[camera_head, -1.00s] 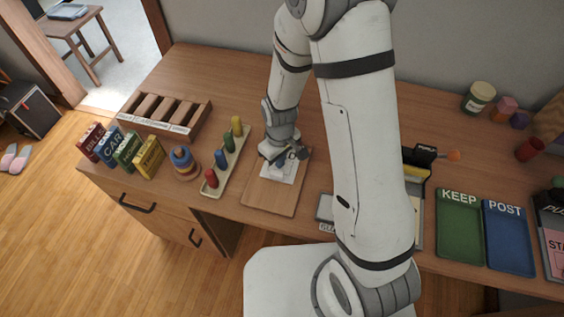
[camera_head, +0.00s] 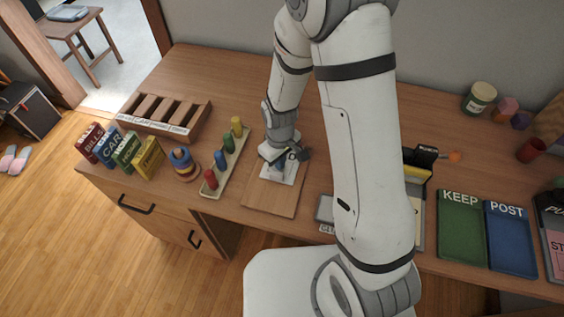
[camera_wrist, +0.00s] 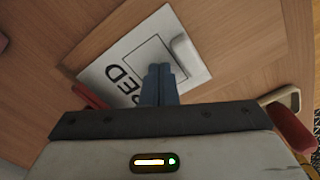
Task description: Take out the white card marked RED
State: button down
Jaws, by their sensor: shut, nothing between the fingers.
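The white card marked RED (camera_wrist: 125,68) lies on a wooden board in the wrist view, with an outlined square and a pale raised tab (camera_wrist: 185,55) on it. In the head view the card (camera_head: 281,172) is partly hidden under my gripper (camera_head: 275,156). In the wrist view my gripper (camera_wrist: 158,72) is shut and empty, its two fingertips together over the card's near part. The card's near edge is hidden behind the fingers. I cannot tell whether the fingertips touch the card.
The wooden board (camera_head: 262,200) lies beside a rack of coloured pegs (camera_head: 213,188). Left are a ring stack (camera_head: 183,163), several coloured boxes (camera_head: 126,150) and a slotted wooden holder (camera_head: 165,116). Green KEEP (camera_head: 460,228) and blue POST (camera_head: 510,238) trays stand right.

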jog(key=shift+s, duration=0.1)
jog(key=shift+s+a+b, duration=0.15)
jog(key=shift+s+a, duration=0.2)
jog(key=shift+s, duration=0.5)
jog(key=shift+s+a+b, duration=0.1)
jog(key=shift+s+a, duration=0.2)
jog(key=shift+s, duration=0.6)
jog(key=shift+s+a+b, duration=0.15)
jog(key=shift+s+a, duration=0.2)
jog(key=shift+s, duration=0.5)
notch_tip(320, 180, up, 7)
jog(key=p, duration=0.5)
jog(key=shift+w+d, duration=0.15)
jog(key=shift+w, duration=0.15)
notch_tip(320, 180, up, 14)
jog(key=m+t, duration=0.2)
jog(key=m, duration=0.2)
send_over(274, 186)
jog(key=d, duration=0.8)
jog(key=s+d+r+m+t, duration=0.1)
jog(key=s+d+r+m, duration=0.3)
jog(key=r, duration=0.5)
jog(key=s+d, duration=0.2)
jog(key=s, duration=0.1)
jog(key=shift+d+r, duration=0.2)
jog(key=shift+r, duration=0.2)
